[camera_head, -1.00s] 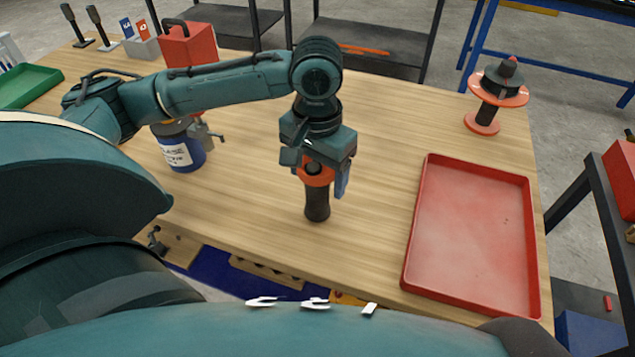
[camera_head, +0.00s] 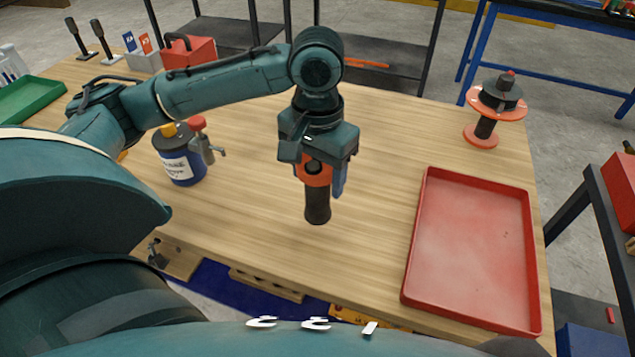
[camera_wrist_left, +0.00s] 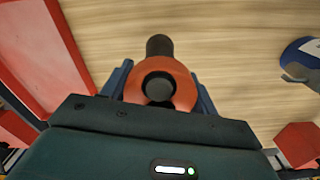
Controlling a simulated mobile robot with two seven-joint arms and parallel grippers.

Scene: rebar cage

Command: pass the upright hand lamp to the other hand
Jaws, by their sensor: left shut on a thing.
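The hand lamp has an orange head and a black handle; in the head view its handle (camera_head: 317,208) points down, upright, over the wooden workbench. My left gripper (camera_head: 320,180) is shut on the lamp's orange head from above, with blue fingers on either side. In the left wrist view the orange head (camera_wrist_left: 160,72) sits between the two blue fingers of the left gripper (camera_wrist_left: 160,88), with the dark handle beyond it. Whether the handle's lower end touches the bench cannot be told. My right gripper is not in view.
A red tray (camera_head: 470,250), empty, lies to the right of the lamp. A spool (camera_head: 485,125) stands behind it. A blue can (camera_head: 182,165) with a label, a red box (camera_head: 190,52) and a green tray (camera_head: 28,98) are to the left. The bench's front middle is clear.

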